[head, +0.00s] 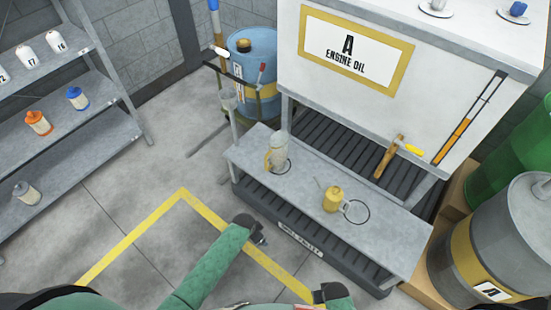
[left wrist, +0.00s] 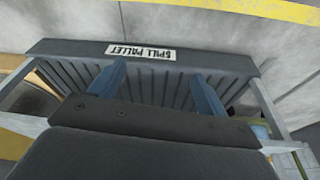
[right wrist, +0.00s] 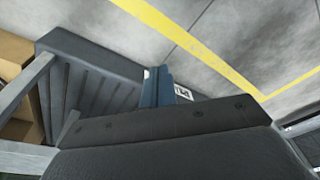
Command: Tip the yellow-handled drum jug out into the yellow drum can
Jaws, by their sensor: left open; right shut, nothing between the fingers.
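The drum jug (head: 275,157), clear with a yellowish lower part, stands upright at the left of the grey bench shelf, by a black ring marking. The yellow drum can (head: 332,200) stands upright to its right on the same shelf, beside another black ring. My left gripper (head: 262,238) is in front of and below the shelf, apart from both; its two blue fingers (left wrist: 160,85) are spread and empty. My right gripper (head: 319,294) is low at the front; its blue fingers (right wrist: 160,85) are together with nothing between them. Neither wrist view shows the jug or can.
The shelf (head: 308,186) lies under a white tank marked engine oil (head: 348,55), with a yellow-handled tap (head: 398,150) above. A spill pallet (left wrist: 230,65) sits below. Drums stand left (head: 255,55) and right (head: 525,235). Open floor lies at the left.

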